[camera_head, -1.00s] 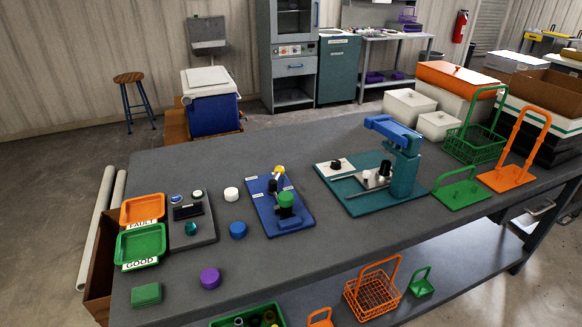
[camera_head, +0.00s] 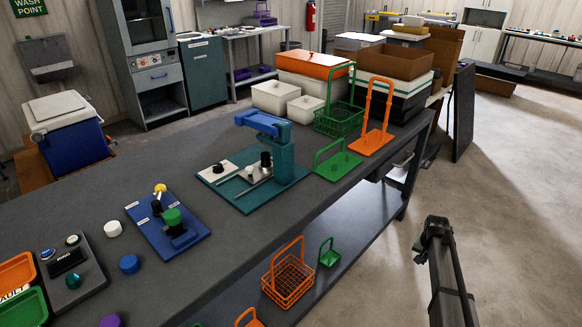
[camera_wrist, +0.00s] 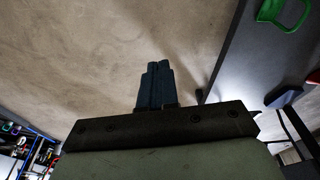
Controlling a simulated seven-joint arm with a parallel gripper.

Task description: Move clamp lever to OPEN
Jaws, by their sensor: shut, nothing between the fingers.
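A blue board (camera_head: 167,230) lies on the grey bench, with small white labels too small to read. On it stands a short lever with a yellow knob (camera_head: 160,188), which looks like the clamp lever, beside a black part and a green round piece (camera_head: 173,217). Its exact setting is hard to tell. My gripper (camera_wrist: 154,72) shows in the wrist view with its fingers shut together and empty, over bare floor. In the head view my dark arm is at the lower right, off the bench and well away from the blue board.
A teal press (camera_head: 284,158) with a blue top arm stands right of the board. A white puck (camera_head: 113,228) and a blue puck (camera_head: 129,264) lie to its left. Green (camera_head: 338,166) and orange (camera_head: 372,142) handled carriers stand at the bench's right. Floor right of the bench is clear.

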